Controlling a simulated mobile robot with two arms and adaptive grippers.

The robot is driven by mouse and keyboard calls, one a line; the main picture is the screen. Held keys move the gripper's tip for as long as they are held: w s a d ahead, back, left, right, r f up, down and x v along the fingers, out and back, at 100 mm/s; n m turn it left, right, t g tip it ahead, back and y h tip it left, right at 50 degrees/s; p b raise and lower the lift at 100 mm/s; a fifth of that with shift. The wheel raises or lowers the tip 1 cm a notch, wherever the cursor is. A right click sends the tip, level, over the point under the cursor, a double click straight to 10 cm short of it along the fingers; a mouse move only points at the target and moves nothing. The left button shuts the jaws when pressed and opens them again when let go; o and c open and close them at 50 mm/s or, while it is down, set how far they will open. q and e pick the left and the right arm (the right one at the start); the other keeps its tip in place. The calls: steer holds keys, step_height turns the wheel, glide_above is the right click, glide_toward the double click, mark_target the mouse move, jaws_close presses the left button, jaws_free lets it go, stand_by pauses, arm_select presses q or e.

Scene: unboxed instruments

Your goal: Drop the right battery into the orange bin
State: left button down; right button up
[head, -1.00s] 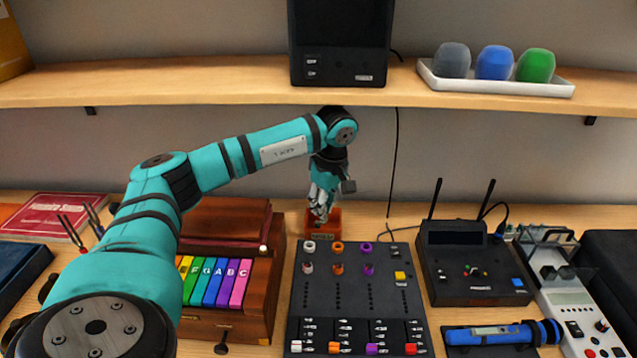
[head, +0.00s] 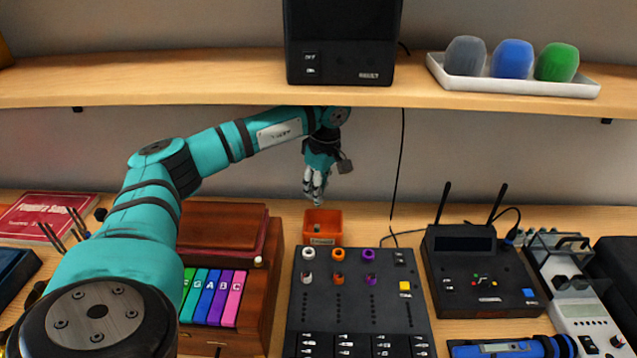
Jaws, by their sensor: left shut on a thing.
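The orange bin (head: 336,226) stands at the back of the table, just behind the black knob panel. Its open top faces up and a small dark thing (head: 317,230) shows inside it, too small to name. My left gripper (head: 315,190) hangs fingers down just above the bin, apart from it. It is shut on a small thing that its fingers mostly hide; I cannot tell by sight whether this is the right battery. No battery can be made out elsewhere. My right gripper is not in view.
The shelf (head: 220,93) runs behind and above the gripper, carrying a black box (head: 342,40) and a white tray (head: 520,86). The knob panel (head: 350,310), a wooden keyboard (head: 255,290) and a device with antennas (head: 465,270) crowd the table. A black cable hangs right of the gripper.

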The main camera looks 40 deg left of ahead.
mark_target(318, 206)
arm_select(q)
steer(key=shift+w+a+f, duration=0.1)
steer(key=shift+a, duration=0.05)
steer(key=shift+f, duration=0.15)
steer(key=shift+f+b, duration=0.65)
steer(key=shift+b, duration=0.2)
step_height(318, 206, down, 4)
steer(key=b, duration=0.3)
steer(key=shift+f, duration=0.1)
steer(key=c, duration=1.3)
jaws_free()
steer(key=shift+o, duration=0.2)
